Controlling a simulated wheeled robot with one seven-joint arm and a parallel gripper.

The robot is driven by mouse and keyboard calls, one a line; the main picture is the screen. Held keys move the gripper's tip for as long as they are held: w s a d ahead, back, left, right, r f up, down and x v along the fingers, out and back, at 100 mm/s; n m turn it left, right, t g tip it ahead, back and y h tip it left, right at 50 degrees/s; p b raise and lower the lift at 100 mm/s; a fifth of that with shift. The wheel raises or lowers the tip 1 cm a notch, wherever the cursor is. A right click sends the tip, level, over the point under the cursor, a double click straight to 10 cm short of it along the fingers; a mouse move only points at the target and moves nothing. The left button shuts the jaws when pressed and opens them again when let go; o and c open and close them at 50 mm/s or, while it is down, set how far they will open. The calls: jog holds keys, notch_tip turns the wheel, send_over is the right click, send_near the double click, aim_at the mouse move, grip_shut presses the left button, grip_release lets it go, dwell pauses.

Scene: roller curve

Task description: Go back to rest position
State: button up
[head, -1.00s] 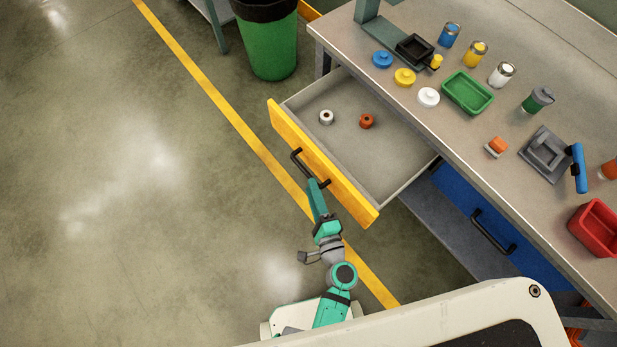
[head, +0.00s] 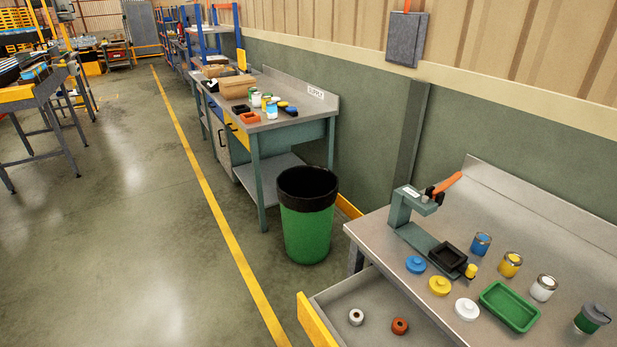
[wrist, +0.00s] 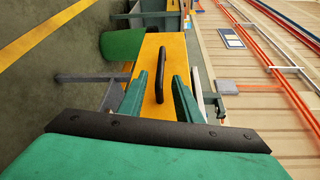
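My gripper (wrist: 160,77) shows only in the wrist view. Its two green fingers are apart, one on each side of the black handle (wrist: 158,58) on the drawer's yellow front (wrist: 146,52). I see gaps between the fingers and the handle; how far ahead the handle lies is hard to tell. In the head view the drawer (head: 333,296) stands pulled out of the near bench, its yellow front (head: 314,322) cut off by the lower edge. A white roll (head: 356,317) and an orange roll (head: 400,326) lie inside. My arm is outside the head view.
The bench top (head: 382,238) holds a press (head: 412,215), coloured lids, several jars and a green tray (head: 509,306). A green bin (head: 306,225) stands beyond the drawer. A supply bench (head: 300,128) stands farther back. The floor left of the yellow line is clear nearby.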

jog(key=s+a+f+n+g+h, duration=0.25)
jog(key=s+a+n+g, duration=0.2)
jog(key=s+n, duration=0.4)
jog(key=s+a+r+n+t, duration=0.1)
jog(key=s+a+r+n, duration=0.1)
jog(key=s+r+n, duration=0.2)
jog(key=s+a+r+n+t+y, duration=0.1)
jog(key=s+a+r+n+t, duration=0.1)
jog(key=r+n, duration=0.4)
notch_tip(320, 180, up, 5)
jog(key=shift+s+a+r+n, duration=0.15)
jog(key=shift+s+n, duration=0.2)
jog(key=shift+s, duration=0.5)
jog(key=shift+w, duration=0.15)
